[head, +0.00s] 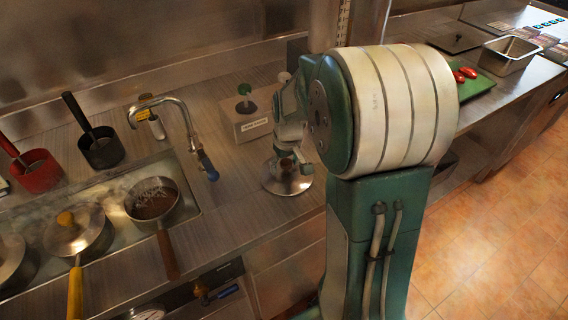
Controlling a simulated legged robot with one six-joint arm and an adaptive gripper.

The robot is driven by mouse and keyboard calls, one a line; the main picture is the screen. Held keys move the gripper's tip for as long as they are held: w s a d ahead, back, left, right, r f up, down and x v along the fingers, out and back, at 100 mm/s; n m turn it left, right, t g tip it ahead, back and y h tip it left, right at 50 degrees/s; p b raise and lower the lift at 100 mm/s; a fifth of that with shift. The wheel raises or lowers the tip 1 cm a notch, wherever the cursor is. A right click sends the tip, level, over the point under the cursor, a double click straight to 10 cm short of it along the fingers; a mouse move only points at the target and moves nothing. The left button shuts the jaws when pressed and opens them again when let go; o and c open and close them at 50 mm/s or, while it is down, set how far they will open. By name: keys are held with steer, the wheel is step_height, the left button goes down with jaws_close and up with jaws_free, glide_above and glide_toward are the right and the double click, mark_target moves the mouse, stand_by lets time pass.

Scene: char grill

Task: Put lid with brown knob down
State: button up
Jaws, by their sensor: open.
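The round metal lid (274,183) with the brown knob (286,164) appears to lie flat on the steel counter, to the right of the stove. My gripper (290,156) is right above it, pointing down around the knob. It is open; whether a finger touches the knob is too small to tell. The pan with the brown handle (168,255) stands uncovered on the stove, with steaming brown contents. My arm hides part of the counter to the right of the lid.
A faucet (180,104), black holder (101,150) and red holder (37,174) are behind. A box with a green-knobbed item (246,121) is behind the lid. A green board (478,84) and steel tray (510,54) are far right.

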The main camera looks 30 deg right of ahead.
mark_target(287, 165)
step_height(287, 165, up, 11)
steer(key=s, duration=0.1)
steer(key=s+a+r+t, duration=0.1)
steer(key=s+a+t, duration=0.1)
steer(key=s+a, duration=0.4)
steer(key=s+a+r+t, duration=0.2)
steer(key=s+a, duration=0.4)
steer(key=s, duration=0.6)
steer(key=shift+s+r, duration=0.15)
steer(key=shift+r, duration=0.15)
steer(key=shift+d+m, duration=0.1)
steer(key=shift+m, duration=0.2)
